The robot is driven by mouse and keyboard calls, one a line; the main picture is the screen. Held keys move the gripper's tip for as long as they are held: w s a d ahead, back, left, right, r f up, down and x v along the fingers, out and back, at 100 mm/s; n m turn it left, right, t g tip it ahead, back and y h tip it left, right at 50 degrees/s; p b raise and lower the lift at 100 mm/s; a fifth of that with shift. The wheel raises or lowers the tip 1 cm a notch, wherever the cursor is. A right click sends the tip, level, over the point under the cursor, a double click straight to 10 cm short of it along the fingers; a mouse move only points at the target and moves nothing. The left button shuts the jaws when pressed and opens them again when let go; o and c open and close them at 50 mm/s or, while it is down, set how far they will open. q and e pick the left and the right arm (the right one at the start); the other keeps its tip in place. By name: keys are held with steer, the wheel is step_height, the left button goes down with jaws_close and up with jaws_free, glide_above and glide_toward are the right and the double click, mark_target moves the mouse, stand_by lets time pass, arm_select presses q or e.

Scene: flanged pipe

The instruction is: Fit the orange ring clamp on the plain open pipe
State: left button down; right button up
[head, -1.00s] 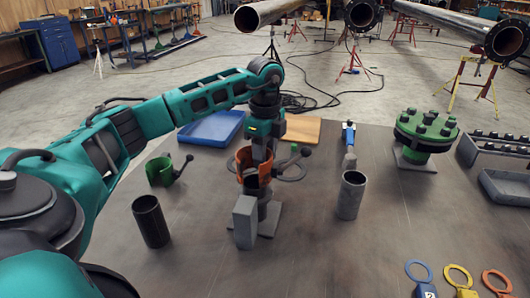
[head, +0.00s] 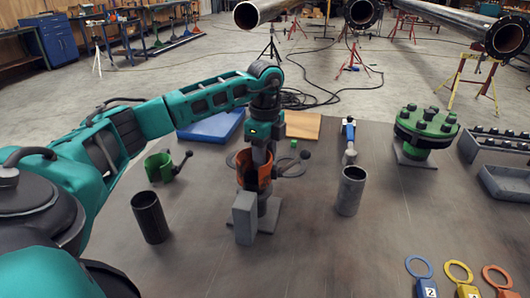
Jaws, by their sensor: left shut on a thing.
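The orange ring clamp (head: 248,174) is in the middle of the head view, with a dark-knobbed lever (head: 305,156) at its right. My left gripper (head: 260,158) points down at it and is shut on it. The clamp is over a grey valve-like fitting with a round handwheel (head: 292,169) on a square base (head: 265,222). Whether the clamp touches the fitting cannot be told. A plain open grey pipe (head: 350,192) stands upright to the right, apart from the clamp. An open black pipe (head: 150,219) stands upright at the left. My right gripper is not in view.
A grey block (head: 244,220) stands in front of the fitting. A green clamp (head: 159,168), blue tray (head: 210,128), wooden board (head: 303,126), blue-handled tool (head: 349,140) and green bolted flange (head: 425,130) are around. Colored ring tags (head: 458,273) lie at front right.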

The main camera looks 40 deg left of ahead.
arm_select(q)
steer(key=c, duration=0.6)
jaws_free()
steer(key=shift+f, duration=0.1)
step_height(320, 180, up, 22)
steer(key=shift+r+p, duration=0.1)
steer(key=shift+p, duration=0.75)
